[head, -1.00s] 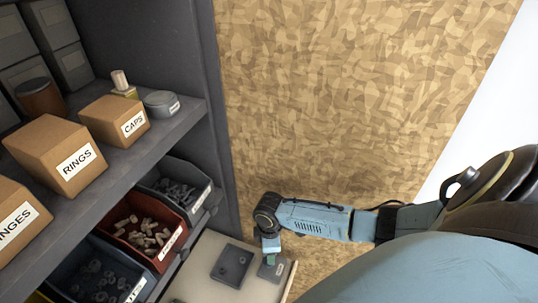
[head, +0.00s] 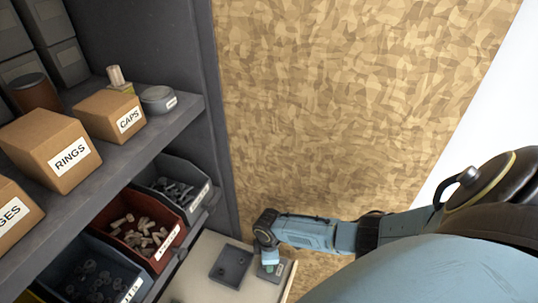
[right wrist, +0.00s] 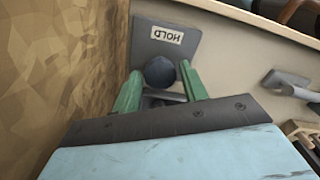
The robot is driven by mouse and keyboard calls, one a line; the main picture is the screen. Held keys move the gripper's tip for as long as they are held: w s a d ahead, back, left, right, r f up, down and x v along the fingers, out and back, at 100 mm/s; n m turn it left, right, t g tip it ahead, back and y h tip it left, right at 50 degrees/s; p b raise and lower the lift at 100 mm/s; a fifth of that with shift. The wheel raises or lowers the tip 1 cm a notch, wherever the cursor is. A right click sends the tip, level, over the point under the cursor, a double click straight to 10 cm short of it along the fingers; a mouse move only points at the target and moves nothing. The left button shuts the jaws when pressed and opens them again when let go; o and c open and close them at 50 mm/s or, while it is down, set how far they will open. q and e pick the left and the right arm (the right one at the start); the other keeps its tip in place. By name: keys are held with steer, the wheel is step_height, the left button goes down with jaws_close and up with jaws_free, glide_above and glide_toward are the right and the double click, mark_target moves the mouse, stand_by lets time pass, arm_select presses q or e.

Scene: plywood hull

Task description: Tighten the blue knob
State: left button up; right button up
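The blue knob (right wrist: 160,72) looks dark and round. It sits on a grey plate (right wrist: 150,36) with a label reading HOLD in the right wrist view. My right gripper (right wrist: 160,82) has its two green fingers on either side of the knob, with a small gap at the right finger; contact on the left is hard to tell. In the head view my right gripper (head: 268,265) points down over the small plate at the right end of the pale worktop, and hides the knob there. My left gripper is not in view.
A plywood wall (head: 340,110) stands close beside my right gripper. Shelving with labelled boxes (head: 50,150) and a red bin (head: 138,230) of small parts fills the left.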

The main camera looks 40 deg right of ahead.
steer(key=c, duration=0.6)
